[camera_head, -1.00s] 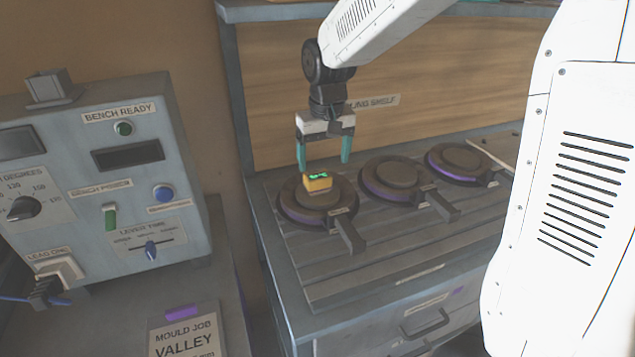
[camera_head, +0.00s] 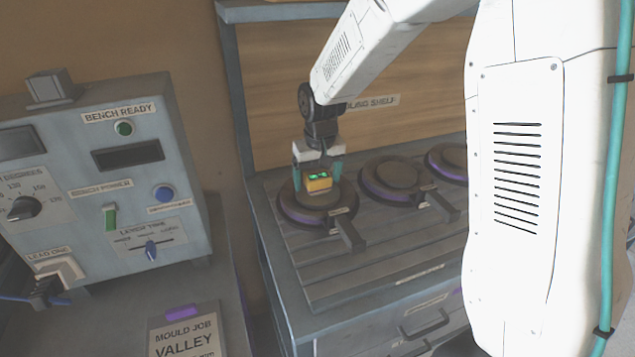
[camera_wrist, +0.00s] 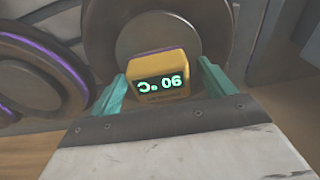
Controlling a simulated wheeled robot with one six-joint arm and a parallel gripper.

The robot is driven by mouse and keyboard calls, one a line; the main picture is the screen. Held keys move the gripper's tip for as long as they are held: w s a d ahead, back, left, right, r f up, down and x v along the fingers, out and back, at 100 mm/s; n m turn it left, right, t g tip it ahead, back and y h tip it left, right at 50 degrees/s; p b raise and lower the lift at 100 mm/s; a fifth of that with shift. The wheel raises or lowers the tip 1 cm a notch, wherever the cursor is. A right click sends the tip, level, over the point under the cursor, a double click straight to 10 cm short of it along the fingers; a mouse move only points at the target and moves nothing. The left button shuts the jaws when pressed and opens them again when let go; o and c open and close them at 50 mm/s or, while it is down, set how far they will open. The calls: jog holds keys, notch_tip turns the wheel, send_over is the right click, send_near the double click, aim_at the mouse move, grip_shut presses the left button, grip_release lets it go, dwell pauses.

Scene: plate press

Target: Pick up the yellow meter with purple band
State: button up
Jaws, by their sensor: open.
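The yellow meter (camera_head: 318,183) is a small box on top of the leftmost round plate press. In the wrist view the meter (camera_wrist: 155,68) shows a dark display with green glowing characters. My gripper (camera_head: 318,187) is lowered over the meter, its teal fingers to either side. In the wrist view my gripper (camera_wrist: 162,90) is open, with one finger left and one right of the meter and gaps between.
The leftmost press (camera_head: 290,212) has a purple rim and a front handle. Two similar presses (camera_head: 385,190) (camera_head: 440,165) stand to its right on the bench. A grey control panel (camera_head: 75,170) stands at the left. A wooden back board (camera_head: 400,75) rises behind the presses.

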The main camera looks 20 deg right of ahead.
jog(key=c, duration=1.2)
jog(key=shift+r, duration=0.1)
